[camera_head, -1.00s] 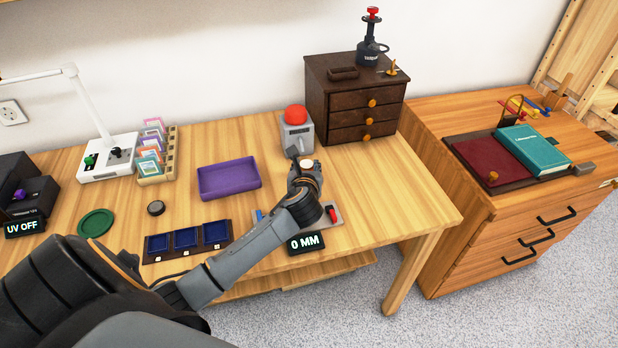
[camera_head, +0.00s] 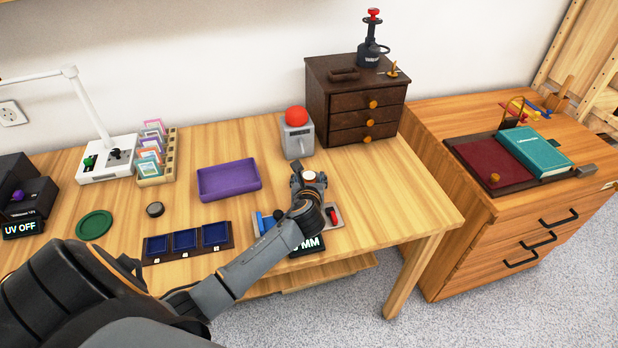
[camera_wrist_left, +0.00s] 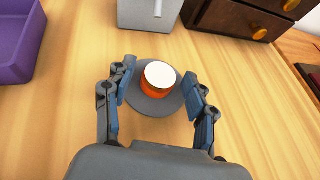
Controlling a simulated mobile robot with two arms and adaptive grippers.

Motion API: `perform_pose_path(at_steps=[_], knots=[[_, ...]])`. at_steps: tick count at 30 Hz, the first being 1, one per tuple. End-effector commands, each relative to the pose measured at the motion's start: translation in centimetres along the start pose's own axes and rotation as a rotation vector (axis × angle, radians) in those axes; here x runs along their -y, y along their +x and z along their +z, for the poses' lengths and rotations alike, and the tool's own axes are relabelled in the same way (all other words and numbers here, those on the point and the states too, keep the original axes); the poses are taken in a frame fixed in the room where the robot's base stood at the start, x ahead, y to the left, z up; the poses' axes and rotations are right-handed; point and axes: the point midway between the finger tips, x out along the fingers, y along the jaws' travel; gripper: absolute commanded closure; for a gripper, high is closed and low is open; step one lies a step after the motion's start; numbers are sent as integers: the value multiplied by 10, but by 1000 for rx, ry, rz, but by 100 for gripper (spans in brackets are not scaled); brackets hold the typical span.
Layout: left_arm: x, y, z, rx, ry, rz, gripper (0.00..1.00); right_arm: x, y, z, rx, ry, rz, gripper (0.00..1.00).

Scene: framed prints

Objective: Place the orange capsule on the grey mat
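The orange capsule (camera_wrist_left: 160,79), with a white top, stands upright on a round grey mat (camera_wrist_left: 154,104) in the left wrist view. My left gripper (camera_wrist_left: 160,84) is open, with a finger on each side of the capsule and small gaps between. In the head view my left gripper (camera_head: 298,168) is over the table, in front of the grey box with the red dome. There I cannot clearly make out the capsule or mat, which the gripper largely hides. My right gripper is not in view.
The grey box with a red dome (camera_head: 297,135) stands just behind the gripper. A dark drawer chest (camera_head: 340,110) is behind to the right, a purple tray (camera_head: 229,179) to the left. A blue-celled rack (camera_head: 187,240) lies in front left. The right side of the table is clear.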

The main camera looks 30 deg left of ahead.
Motion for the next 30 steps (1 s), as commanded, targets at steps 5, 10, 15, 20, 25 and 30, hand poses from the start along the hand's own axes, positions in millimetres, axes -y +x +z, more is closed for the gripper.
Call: perform_pose_path(at_steps=[5,10,15,20,25,30], knots=[[0,0,0,0,0,0,41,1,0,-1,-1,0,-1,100],[0,-3,4,1,0,0,41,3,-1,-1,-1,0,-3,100],[0,-28,3,0,1,-3,41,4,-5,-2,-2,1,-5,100],[0,-64,3,0,0,-2,41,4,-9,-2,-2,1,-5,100],[0,-97,3,1,-1,-1,41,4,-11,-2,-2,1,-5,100],[0,-116,3,1,0,0,41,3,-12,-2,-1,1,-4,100]])
